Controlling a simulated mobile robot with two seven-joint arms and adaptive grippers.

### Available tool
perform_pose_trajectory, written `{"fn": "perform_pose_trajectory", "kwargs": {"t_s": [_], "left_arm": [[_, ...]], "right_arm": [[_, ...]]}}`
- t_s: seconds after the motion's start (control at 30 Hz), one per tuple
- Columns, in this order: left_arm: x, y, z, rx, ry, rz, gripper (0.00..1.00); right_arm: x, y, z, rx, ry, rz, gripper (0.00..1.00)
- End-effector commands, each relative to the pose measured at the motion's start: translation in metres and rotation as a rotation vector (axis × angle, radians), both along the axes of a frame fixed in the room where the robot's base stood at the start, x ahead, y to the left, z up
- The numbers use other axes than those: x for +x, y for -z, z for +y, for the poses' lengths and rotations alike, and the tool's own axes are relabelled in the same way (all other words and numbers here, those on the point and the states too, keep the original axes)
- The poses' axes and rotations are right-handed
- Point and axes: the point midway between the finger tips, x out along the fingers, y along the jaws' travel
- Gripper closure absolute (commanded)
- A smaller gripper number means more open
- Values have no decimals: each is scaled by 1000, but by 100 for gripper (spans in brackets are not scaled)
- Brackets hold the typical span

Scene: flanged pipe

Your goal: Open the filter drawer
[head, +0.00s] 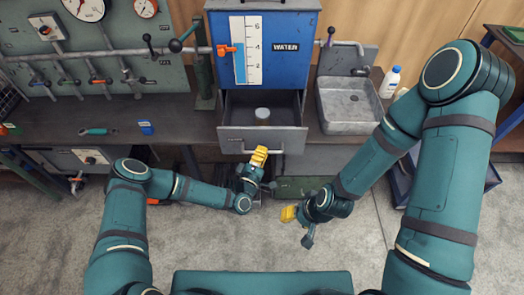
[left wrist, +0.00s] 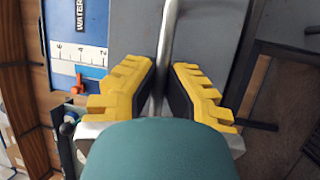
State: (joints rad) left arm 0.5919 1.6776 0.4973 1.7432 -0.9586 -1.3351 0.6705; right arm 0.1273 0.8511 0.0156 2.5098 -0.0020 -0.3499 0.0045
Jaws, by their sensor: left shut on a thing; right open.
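The grey filter drawer (head: 285,137) sticks out below the blue water tank (head: 290,70), so its inside shows. A small light-topped cylinder (head: 262,116) stands in it. My left gripper (head: 259,156) is at the drawer's front. In the left wrist view its yellow fingers (left wrist: 167,95) are closed around the metal bar handle (left wrist: 169,35), with the grey drawer front (left wrist: 210,35) beside it. My right gripper (head: 290,214) is open and empty, lower and to the right, over the floor.
A sink (head: 349,105) and a white bottle (head: 390,82) are to the right of the drawer. A dark bench (head: 60,120) with a green-handled tool (head: 98,131) and a blue item (head: 146,128) lies to the left. Bare floor is in front.

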Motion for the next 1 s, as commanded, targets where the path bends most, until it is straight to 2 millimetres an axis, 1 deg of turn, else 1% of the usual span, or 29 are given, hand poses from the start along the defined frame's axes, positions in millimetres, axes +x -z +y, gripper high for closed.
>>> {"fn": "perform_pose_trajectory", "kwargs": {"t_s": [0.07,0.1,0.17,0.47,0.57,0.67,1.0], "left_arm": [[0,-1,-2,-2,3,-1,100],[0,-1,-2,-2,3,-1,79],[0,-1,-2,-2,3,-1,59],[0,0,0,-1,1,0,59],[-5,1,2,0,2,1,59],[-15,4,7,1,1,1,59],[-77,16,32,-2,1,3,59]], "right_arm": [[0,0,0,0,0,0,53],[0,0,0,0,0,0,53],[0,0,0,0,0,0,53],[0,0,0,0,0,0,53],[0,0,0,0,0,0,53],[0,0,0,0,0,0,53],[0,0,0,0,0,0,53]]}}
